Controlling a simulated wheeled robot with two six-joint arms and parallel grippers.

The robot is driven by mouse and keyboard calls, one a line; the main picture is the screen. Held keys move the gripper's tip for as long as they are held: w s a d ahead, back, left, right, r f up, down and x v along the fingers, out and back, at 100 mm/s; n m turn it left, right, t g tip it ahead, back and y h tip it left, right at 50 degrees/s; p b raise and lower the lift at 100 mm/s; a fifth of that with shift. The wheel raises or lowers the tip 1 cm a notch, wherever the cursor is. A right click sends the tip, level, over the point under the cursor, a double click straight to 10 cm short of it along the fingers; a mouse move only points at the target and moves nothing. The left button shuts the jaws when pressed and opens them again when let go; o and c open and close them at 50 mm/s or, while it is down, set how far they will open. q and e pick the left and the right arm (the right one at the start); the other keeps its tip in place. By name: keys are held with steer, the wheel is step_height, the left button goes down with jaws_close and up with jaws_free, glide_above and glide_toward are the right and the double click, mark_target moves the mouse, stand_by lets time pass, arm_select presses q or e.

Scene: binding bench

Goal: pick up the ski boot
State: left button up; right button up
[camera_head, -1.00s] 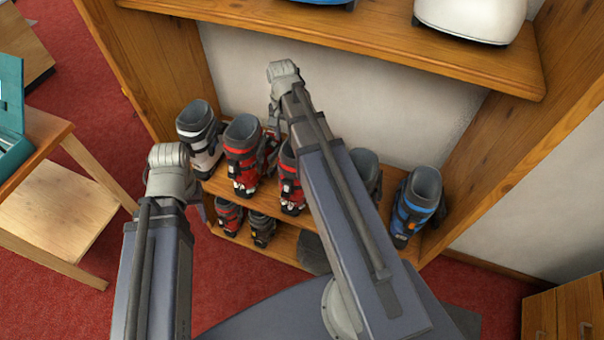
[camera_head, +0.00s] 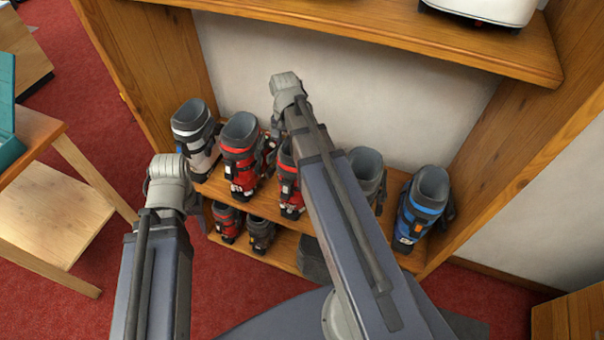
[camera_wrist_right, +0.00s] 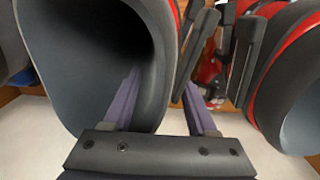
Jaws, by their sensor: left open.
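Several ski boots stand on the wooden shelf; the task does not say which one is meant. In the head view there are a white-grey boot (camera_head: 196,138), a red boot (camera_head: 242,160), a second red boot (camera_head: 290,190) partly behind my right arm, a grey boot (camera_head: 368,172) and a blue boot (camera_head: 423,205). In the right wrist view, my right gripper (camera_wrist_right: 163,85) has its fingers apart, one inside a boot's wide grey cuff (camera_wrist_right: 165,45) and one outside, straddling the wall. This appears to be the second red boot. My left gripper (camera_head: 197,208) is open, left of the shelf.
A lower shelf board (camera_head: 245,252) holds several smaller boots. An upper shelf (camera_head: 380,40) overhangs the boots. A wooden table (camera_head: 30,130) stands at the left. Red carpet is open between table and shelf.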

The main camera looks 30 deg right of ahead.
jaws_close()
stand_by(1.2)
